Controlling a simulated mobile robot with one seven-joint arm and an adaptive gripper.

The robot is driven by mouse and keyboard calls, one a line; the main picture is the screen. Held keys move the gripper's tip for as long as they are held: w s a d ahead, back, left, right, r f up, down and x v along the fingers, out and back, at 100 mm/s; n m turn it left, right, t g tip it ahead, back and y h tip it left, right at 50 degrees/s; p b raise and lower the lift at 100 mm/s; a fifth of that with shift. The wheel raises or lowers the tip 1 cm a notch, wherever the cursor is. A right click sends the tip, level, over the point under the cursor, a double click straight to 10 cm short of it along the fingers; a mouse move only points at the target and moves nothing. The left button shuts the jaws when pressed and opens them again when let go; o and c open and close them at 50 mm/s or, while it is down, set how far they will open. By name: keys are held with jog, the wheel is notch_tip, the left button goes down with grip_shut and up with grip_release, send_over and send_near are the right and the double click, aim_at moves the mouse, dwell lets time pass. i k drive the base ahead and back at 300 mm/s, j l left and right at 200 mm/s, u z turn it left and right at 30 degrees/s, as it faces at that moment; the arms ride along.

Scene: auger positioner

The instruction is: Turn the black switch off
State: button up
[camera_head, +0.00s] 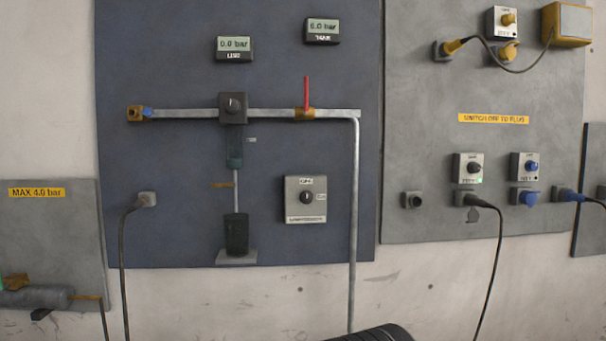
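The black switch (468,168) is a light box with a black knob on the right grey panel. A small green light glows at its lower right. A black plug with a cable (468,198) sits in the socket directly below it. The knob is too small to read its exact position. My gripper is not in view, and nothing touches the switch. A black ribbed, rounded part, seemingly mine, shows at the bottom edge.
An empty black socket (411,199) is to the left. The blue panel holds a vertical pipe (354,220) and a grey switch box (306,213) with a black knob.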

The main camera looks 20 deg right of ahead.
aim_at(472, 168)
jog(key=z, duration=1.5)
jog(key=i+j+u, duration=0.2)
jog(key=i, duration=0.25)
jog(key=j, duration=0.05)
